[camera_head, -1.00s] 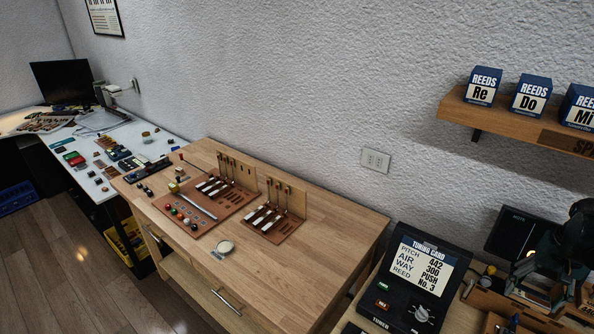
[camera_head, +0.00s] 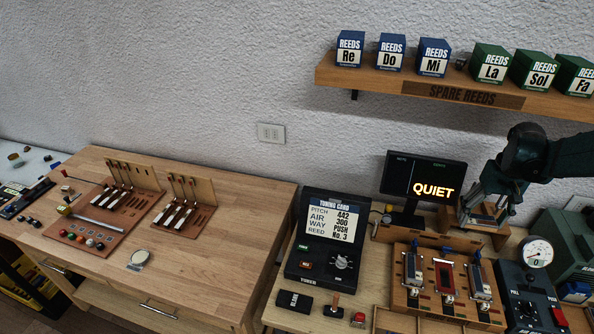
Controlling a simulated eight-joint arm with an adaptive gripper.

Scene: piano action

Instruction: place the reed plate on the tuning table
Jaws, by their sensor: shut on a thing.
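My gripper (camera_head: 478,207) is at the right, below the shelf and beside the dark display. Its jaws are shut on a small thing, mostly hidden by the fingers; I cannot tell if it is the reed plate. A wooden fixture (camera_head: 400,296), perhaps the tuning table, is below it at the right. It carries two upright metal clamps (camera_head: 413,271) and (camera_head: 480,284) with a red piece (camera_head: 445,279) between them. A gauge (camera_head: 538,252) stands at its right. Several pale plates (camera_head: 180,215) lie on brown boards on the left bench.
A dark display (camera_head: 424,178) reads QUIET. An open black tuner case (camera_head: 325,235) holds a tuning card. A wooden shelf (camera_head: 345,76) with several reed boxes runs above my arm. The left bench (camera_head: 215,255) has bare wood at its front.

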